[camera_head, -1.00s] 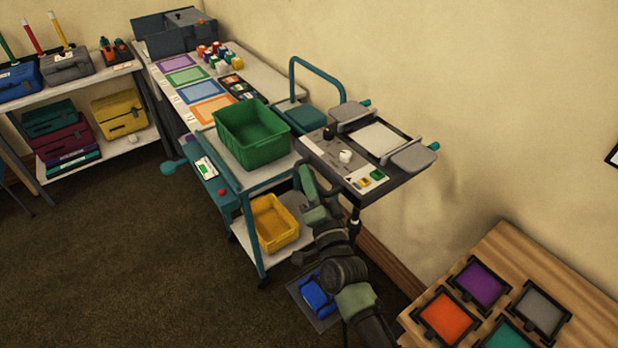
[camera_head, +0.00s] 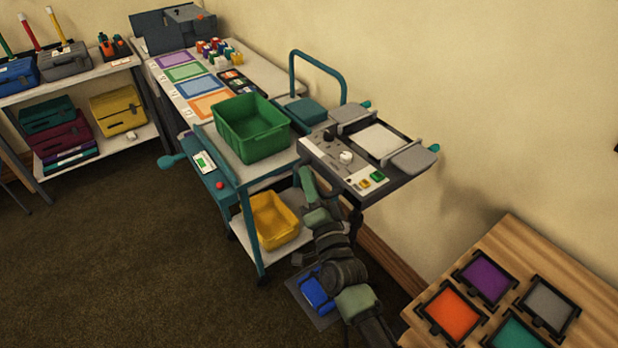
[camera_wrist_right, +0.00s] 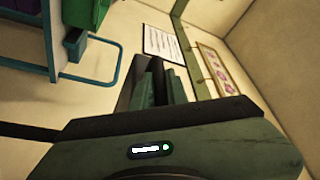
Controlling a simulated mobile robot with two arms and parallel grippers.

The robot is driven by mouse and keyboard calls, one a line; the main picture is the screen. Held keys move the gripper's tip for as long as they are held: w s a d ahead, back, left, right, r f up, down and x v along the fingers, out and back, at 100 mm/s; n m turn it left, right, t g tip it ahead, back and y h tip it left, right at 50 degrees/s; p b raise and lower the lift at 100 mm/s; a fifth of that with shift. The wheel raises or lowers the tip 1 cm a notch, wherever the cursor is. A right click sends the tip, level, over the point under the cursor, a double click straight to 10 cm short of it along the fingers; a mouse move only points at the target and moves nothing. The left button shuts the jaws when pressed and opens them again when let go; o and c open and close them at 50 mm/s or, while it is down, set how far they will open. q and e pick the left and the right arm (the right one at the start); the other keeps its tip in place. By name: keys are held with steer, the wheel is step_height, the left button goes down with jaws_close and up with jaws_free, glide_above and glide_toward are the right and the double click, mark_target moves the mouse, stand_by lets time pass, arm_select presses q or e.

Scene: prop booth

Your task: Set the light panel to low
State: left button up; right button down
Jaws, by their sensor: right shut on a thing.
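The light panel (camera_head: 381,139) is a pale square plate on a dark stand right of the cart. Its white control strip (camera_head: 335,161) carries a black knob (camera_head: 328,135), a white knob (camera_head: 346,157), and yellow (camera_head: 365,183) and green (camera_head: 377,176) buttons. The knobs' settings are too small to read. My right gripper (camera_head: 306,178) is beside the cart's right edge, left of and below the control strip, apart from the knobs in the picture. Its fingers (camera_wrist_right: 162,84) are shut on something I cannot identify. My left gripper is not in view.
A cart with a green bin (camera_head: 251,127) and a yellow bin (camera_head: 275,222) stands close left of my right arm. A blue object (camera_head: 317,293) is partly behind the arm. A wooden table (camera_head: 560,259) with coloured frames is at right. Open carpet lies at left.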

step_height(320, 180, down, 12)
steer(key=b, duration=0.8)
steer(key=shift+s+f, duration=0.1)
steer(key=c, duration=1.4)
jaws_free()
steer(key=shift+r, duration=0.2)
steer(key=b+v, duration=0.1)
steer(key=v, duration=0.6)
steer(key=shift+s+d, duration=0.2)
steer(key=shift+s, duration=0.15)
